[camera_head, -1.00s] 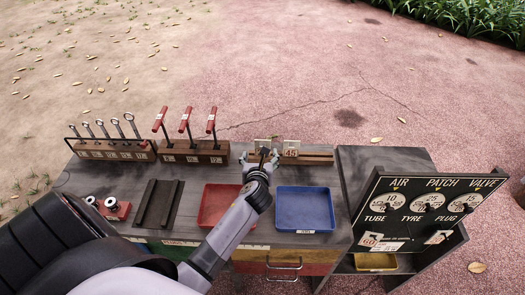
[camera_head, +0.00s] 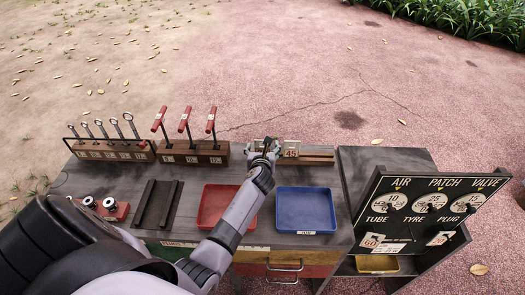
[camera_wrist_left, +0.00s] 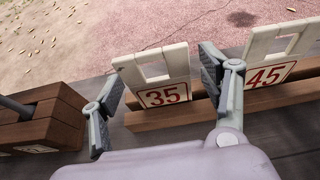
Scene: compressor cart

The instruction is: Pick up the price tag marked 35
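The price tag marked 35 (camera_wrist_left: 166,86) is a pale plate with a square hole and red digits. It stands upright in a wooden rail (camera_wrist_left: 165,117) in the left wrist view. My left gripper (camera_wrist_left: 160,80) is open, with one finger on each side of this tag. The right finger is close to the tag's edge; I cannot tell if it touches. In the head view my left gripper (camera_head: 265,147) is at the rail's left part and mostly hides the tag. The tag marked 45 (camera_wrist_left: 272,66) stands just to the right. My right gripper is not in view.
The red tray (camera_head: 214,218) and blue tray (camera_head: 305,232) lie in front of the rail. A wooden block (camera_head: 193,157) with red-handled tools stands left of it. A black price board (camera_head: 430,208) stands at the right. The rail's right end is empty.

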